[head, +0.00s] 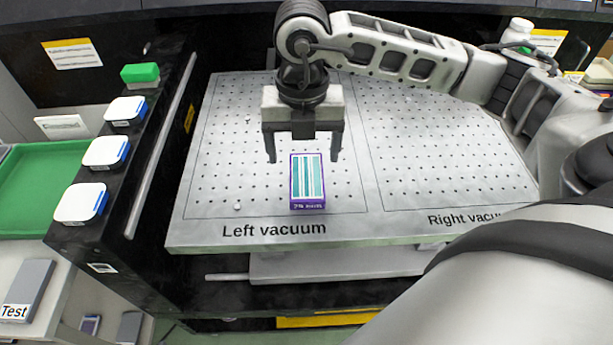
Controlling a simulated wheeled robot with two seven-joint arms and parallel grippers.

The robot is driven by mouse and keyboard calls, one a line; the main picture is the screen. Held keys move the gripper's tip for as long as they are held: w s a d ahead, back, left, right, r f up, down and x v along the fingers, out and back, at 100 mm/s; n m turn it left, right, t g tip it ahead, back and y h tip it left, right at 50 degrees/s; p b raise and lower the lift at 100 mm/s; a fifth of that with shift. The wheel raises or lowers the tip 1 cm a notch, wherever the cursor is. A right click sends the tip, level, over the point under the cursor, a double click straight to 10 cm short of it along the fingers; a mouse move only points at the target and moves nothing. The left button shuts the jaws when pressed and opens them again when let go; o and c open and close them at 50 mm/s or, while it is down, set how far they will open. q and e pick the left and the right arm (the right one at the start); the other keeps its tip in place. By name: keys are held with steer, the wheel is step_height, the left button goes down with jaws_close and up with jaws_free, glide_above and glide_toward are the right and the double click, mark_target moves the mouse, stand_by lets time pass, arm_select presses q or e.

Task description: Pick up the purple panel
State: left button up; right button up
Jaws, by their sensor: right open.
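The purple panel (307,205) is a small rectangular piece with a purple border and teal and white stripes. It lies on the left vacuum area of the perforated metal plate (230,190). My right gripper (304,158) comes in from the right and points down over the panel's far end. Its two dark fingers are spread wide, one on each side of the panel's width, with nothing between them that I see held. I cannot tell how high the fingertips are above the plate. My left gripper is not in view.
White-and-blue boxes (104,152) and a green block (140,73) sit on the black ledge at left. A green tray (40,180) is farther left. The right vacuum area (440,150) is bare. A white bottle (518,30) stands at the back right.

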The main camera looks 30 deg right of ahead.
mark_target(306, 176)
steer(key=f, duration=0.3)
steer(key=f+p, duration=0.1)
steer(key=shift+s+d+f, duration=0.2)
steer(key=shift+s+f, duration=0.05)
steer(key=shift+f, duration=0.65)
steer(key=c, duration=1.1)
